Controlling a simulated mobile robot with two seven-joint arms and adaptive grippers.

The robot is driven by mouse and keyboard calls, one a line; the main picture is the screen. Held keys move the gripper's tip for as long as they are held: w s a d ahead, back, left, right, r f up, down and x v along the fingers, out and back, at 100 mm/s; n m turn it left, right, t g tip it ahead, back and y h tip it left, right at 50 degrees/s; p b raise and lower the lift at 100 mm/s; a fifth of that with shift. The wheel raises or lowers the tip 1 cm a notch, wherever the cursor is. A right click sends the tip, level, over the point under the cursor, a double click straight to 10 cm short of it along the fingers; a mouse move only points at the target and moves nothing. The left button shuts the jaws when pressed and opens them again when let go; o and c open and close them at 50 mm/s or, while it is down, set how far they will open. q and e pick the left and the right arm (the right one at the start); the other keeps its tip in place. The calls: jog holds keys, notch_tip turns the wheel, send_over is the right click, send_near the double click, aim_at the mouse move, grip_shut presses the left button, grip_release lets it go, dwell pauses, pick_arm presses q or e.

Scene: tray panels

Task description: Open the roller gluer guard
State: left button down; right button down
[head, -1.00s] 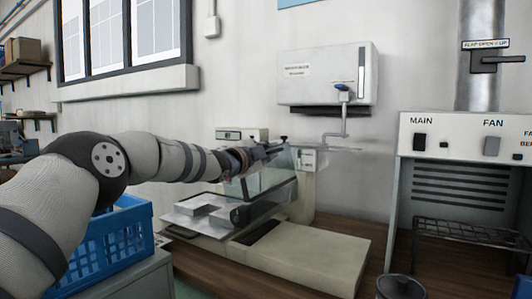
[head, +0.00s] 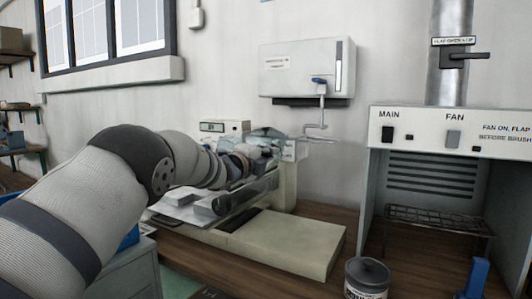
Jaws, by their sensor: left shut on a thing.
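The roller gluer (head: 290,242) is a cream machine on the wooden bench, with a flat bed in front and a grey metal tray (head: 180,208) at its left. Its clear guard (head: 266,133) shows as a thin see-through panel around and above my gripper, seemingly tilted up. A dark roller (head: 248,194) shows beneath my arm. My left gripper (head: 268,151) is at the guard and shut on it; the fingertips are small and partly hidden, so the exact grip is unclear. My right gripper is out of view.
A white wall box (head: 306,68) with a blue-handled tap and pipe hangs just behind the gluer. A grey booth (head: 430,150) with MAIN and FAN switches stands at the right. A dark lidded pot (head: 367,276) sits at the bench front. Bare bench lies between gluer and booth.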

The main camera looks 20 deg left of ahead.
pick_arm(q)
jog(key=shift+f, duration=0.4)
